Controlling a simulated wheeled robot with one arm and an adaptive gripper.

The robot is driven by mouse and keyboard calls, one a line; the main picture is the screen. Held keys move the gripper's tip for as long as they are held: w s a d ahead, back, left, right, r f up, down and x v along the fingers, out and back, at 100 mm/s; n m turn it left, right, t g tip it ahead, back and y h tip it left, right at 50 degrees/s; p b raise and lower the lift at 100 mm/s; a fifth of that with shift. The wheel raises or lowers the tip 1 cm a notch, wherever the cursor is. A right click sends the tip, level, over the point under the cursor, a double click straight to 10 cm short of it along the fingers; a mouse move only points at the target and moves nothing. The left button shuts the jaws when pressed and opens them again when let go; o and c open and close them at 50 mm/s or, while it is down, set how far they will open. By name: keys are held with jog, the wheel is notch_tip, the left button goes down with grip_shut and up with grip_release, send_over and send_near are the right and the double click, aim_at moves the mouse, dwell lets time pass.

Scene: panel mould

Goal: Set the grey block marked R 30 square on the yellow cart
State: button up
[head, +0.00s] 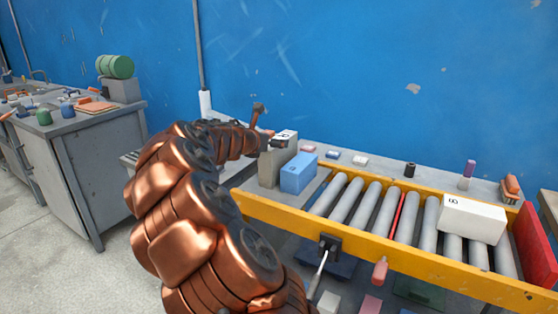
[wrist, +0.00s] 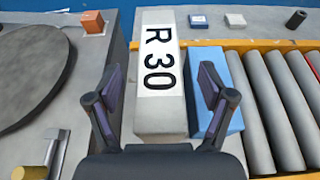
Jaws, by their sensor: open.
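The grey block (wrist: 160,118) marked R 30 lies below my gripper in the wrist view, its black marking on a white label. In the head view the block (head: 268,170) stands at the left end of the yellow-framed roller bed (head: 352,237), the only yellow cart-like thing I see. In the head view my gripper (head: 274,140) is small and partly hidden by my arm.
A blue block (head: 298,175) stands close against the grey block's right side, under the right finger. A white block (head: 473,219) lies on the rollers at right, before a red end plate (head: 537,244). Middle rollers are clear. A round dark plate (wrist: 32,75) lies left.

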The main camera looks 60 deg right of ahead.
jog(key=shift+x, duration=1.45)
grip_shut()
